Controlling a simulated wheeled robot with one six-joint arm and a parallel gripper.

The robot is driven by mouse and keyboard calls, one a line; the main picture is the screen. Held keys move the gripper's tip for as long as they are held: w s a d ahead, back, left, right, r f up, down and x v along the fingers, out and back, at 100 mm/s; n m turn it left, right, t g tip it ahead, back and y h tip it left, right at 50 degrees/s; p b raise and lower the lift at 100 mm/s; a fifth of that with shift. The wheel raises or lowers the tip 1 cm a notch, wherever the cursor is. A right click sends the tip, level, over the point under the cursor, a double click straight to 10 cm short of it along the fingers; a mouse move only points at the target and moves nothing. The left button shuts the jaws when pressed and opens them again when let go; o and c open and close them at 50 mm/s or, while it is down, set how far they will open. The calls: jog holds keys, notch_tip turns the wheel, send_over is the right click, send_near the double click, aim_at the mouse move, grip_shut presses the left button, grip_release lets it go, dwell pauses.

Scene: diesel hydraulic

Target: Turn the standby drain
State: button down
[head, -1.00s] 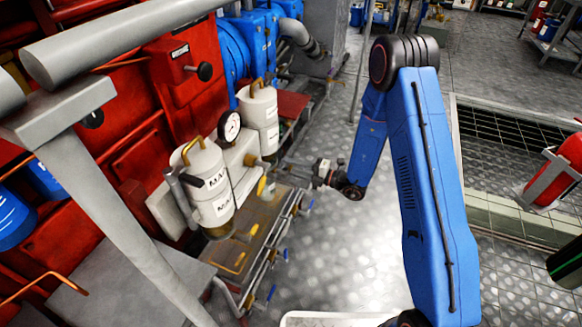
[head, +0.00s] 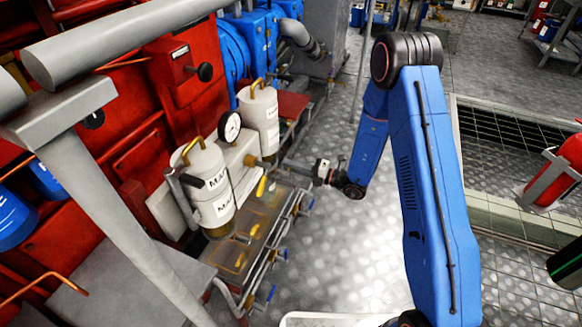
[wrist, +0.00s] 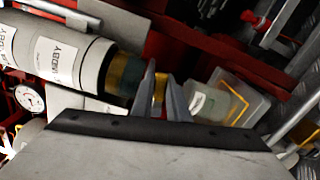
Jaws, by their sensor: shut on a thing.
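The standby canister (wrist: 70,62), a white cylinder with a STANDBY label, lies across the left of the wrist view. In the head view it is the rear white canister (head: 258,118). Below its glass bowl (wrist: 124,75) is a yellow drain handle (wrist: 160,88). My gripper (wrist: 161,80) is shut on this handle, with one grey finger on each side. In the head view my gripper (head: 318,171) reaches in from the right, low beside the rear canister. The handle and fingertips are hard to make out there.
The front canister (head: 208,185) and a gauge (head: 229,127) stand close by. A tray (head: 237,252) and a pipe with blue-handled valves (head: 284,255) run below. A grey rail (head: 115,45) crosses the upper left. Open floor (head: 340,255) lies to the right.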

jog(key=shift+s+r+n, duration=0.15)
jog(key=shift+r+n, duration=0.15)
jog(key=shift+n, duration=0.65)
jog(key=shift+s+r+n, duration=0.1)
jog(key=shift+r+n, duration=0.2)
jog(key=shift+n, duration=0.65)
jog(key=c, duration=1.7)
grip_release()
jog(key=v, duration=1.7)
jog(key=shift+s+d+r, duration=0.1)
jog(key=shift+d, duration=0.1)
